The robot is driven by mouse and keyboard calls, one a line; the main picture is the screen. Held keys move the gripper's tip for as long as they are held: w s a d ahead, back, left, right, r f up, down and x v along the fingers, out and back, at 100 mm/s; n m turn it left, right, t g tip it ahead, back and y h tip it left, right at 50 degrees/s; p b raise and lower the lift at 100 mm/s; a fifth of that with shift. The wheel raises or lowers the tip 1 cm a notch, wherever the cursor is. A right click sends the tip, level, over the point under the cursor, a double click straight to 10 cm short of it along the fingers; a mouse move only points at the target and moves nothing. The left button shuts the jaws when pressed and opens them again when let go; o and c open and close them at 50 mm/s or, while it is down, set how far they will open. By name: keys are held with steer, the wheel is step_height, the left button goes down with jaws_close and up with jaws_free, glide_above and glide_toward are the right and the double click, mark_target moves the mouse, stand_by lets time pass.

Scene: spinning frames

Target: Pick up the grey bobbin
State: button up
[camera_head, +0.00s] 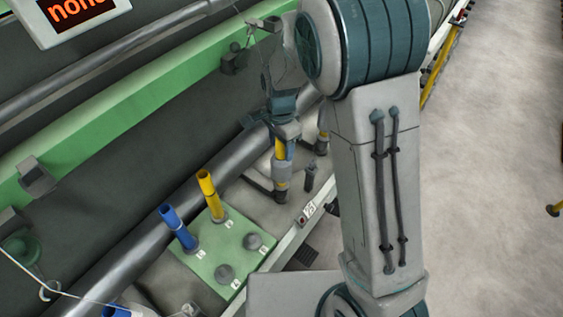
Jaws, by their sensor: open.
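My gripper (285,130) points down at the spindle row, right at the top of a bobbin with a yellow tube and a grey lower part (281,170). The bobbin stands upright on the machine. The jaws are open, but their inner faces are too small to make out, and I cannot tell whether they touch the tube. This is the clearest grey-wound bobbin in view. A second greyish bobbin (322,138) stands behind it to the right, partly hidden by my arm.
A thick grey roller (150,232) and a green rail (120,125) run diagonally behind.

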jaws_close()
steer(key=shift+r, duration=0.15)
